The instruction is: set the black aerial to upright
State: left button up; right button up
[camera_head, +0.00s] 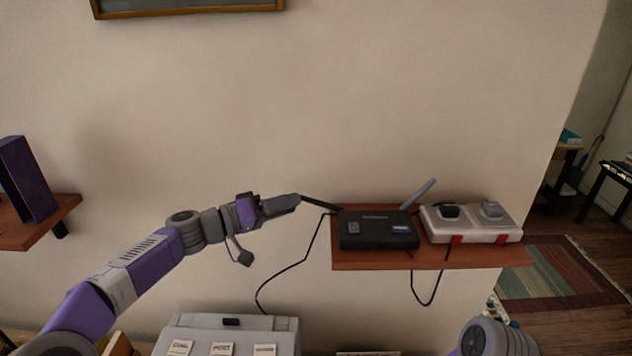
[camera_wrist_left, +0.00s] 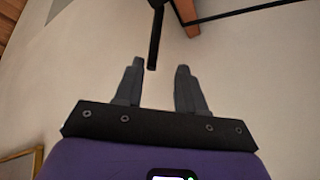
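The black router (camera_head: 375,230) sits on a wooden wall shelf. Its black aerial (camera_head: 320,202) leans far over to the left, close to horizontal, and a grey aerial (camera_head: 418,194) leans up to the right. My left gripper (camera_head: 297,200) is at the free end of the black aerial. In the left wrist view the gripper (camera_wrist_left: 160,66) is open, with a clear gap between its fingers. The tip of the black aerial (camera_wrist_left: 155,42) reaches the gap between the fingertips, with no clear contact. My right gripper is out of view.
A black cable (camera_head: 290,267) hangs down the wall below my gripper. A grey box (camera_head: 230,335) with labels is below.

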aim_at(322, 204)
pick_arm(q)
jog(key=shift+s+d+r+p, duration=0.15)
jog(key=shift+d+r+p, duration=0.05)
jog(key=shift+d, duration=0.2)
jog(key=shift+s+d+r+p, duration=0.15)
jog(key=shift+d+r, duration=0.05)
jog(key=shift+d, duration=0.2)
jog(key=p+x, duration=0.2)
jog(key=x, duration=0.3)
jog(key=shift+w+f, duration=0.15)
jog(key=shift+w+d, duration=0.1)
jog(key=shift+d, duration=0.25)
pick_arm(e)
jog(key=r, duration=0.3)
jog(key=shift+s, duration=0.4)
pick_arm(q)
jog(key=shift+w, duration=0.1)
jog(key=shift+c, duration=0.3)
grip_shut()
